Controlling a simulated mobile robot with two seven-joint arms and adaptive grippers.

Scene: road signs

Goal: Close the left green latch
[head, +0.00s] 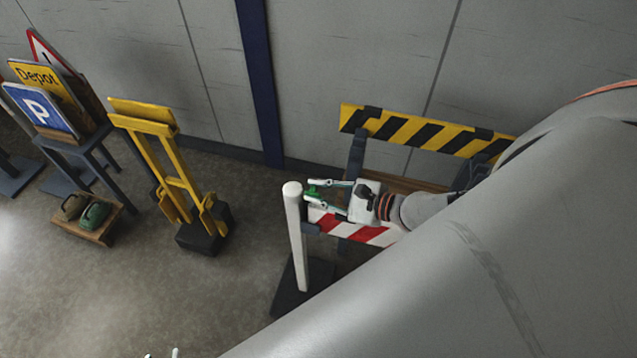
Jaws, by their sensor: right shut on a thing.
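A small green latch (311,191) sits beside the top of a white post (293,228), at the left end of a red-and-white striped board (355,229). My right gripper (312,194) reaches in from the right with its fingers around the latch, shut on it. The fingers partly cover the latch, so its exact angle is hard to tell. Small pale tips at the bottom edge look like part of my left gripper (163,354); the rest is out of frame.
A yellow-and-black barrier (425,132) stands behind, near the grey wall. My large grey arm hides the lower right. Floor at the lower left is clear.

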